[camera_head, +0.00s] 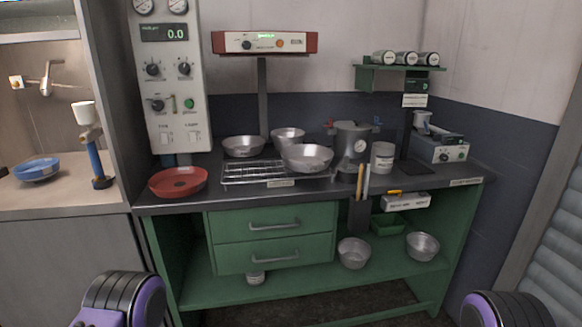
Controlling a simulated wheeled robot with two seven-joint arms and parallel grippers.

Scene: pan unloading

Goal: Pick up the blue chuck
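On the left counter, a shallow round blue dish (37,169) lies near the left edge of the view. To its right stands a blue-handled tool (96,160) with a white cup-shaped top, on a dark blue foot. I cannot tell for certain which of these two blue things is the chuck. Neither is held. Black and purple parts of my two arms show at the bottom left and bottom right; both my grippers are out of view.
A green workbench holds a red dish (178,181), a wire rack (254,173), several metal bowls and a metal pot (350,148). More bowls sit on the lower shelf (305,281).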

